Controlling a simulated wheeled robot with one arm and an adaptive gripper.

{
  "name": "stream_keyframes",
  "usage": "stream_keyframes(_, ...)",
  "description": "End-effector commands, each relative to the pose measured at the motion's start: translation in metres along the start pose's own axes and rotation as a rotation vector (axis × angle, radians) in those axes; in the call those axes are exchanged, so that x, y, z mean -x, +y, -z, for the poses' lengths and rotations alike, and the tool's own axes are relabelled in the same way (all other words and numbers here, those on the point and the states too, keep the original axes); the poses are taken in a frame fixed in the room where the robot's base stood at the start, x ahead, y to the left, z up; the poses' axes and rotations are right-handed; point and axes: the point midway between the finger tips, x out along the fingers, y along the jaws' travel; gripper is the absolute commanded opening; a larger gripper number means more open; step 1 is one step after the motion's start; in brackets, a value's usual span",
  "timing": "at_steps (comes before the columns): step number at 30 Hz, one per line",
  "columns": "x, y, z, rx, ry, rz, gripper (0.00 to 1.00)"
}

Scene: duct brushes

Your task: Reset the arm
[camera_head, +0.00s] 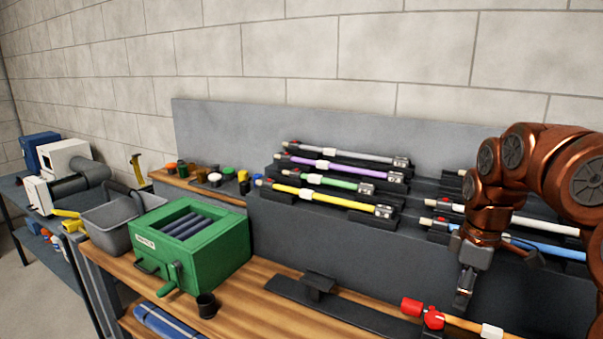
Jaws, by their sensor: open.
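My arm, with copper-coloured links, comes in from the right edge and bends down. My gripper (463,302) hangs pointing down in front of the right rack, above the bench. It is open and I see nothing held in it. Below and to its left, a brush rod with a red clamp (433,318) and an orange shaft lies at the bench's front edge. The rod's right part runs out of the frame. My arm hides part of the right rack.
A stepped rack (335,180) holds grey, purple, green and yellow rods. White and blue rods (560,250) lie behind my arm. A green box with rollers (185,245), a black cup (207,305) and a grey bin (112,225) stand left. A dark bracket (318,287) sits on the wooden bench.

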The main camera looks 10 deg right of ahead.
Motion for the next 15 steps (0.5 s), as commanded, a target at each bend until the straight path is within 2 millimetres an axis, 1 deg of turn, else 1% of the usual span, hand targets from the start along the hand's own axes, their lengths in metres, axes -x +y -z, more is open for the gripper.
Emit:
stream_keyframes(1, 0.004, -0.021, 0.012, -0.014, -0.004, 0.005, 0.54)
stream_keyframes(3, 0.006, -0.048, 0.025, -0.052, -0.009, 0.01, 0.54)
stream_keyframes(5, 0.004, -0.072, 0.033, -0.088, -0.016, 0.02, 0.54)
stream_keyframes(6, 0.004, -0.088, 0.038, -0.116, -0.02, 0.022, 0.54)
stream_keyframes(10, -0.002, -0.139, 0.044, -0.218, -0.043, 0.036, 0.54)
stream_keyframes(15, -0.015, -0.202, 0.038, -0.384, -0.081, 0.05, 0.54)
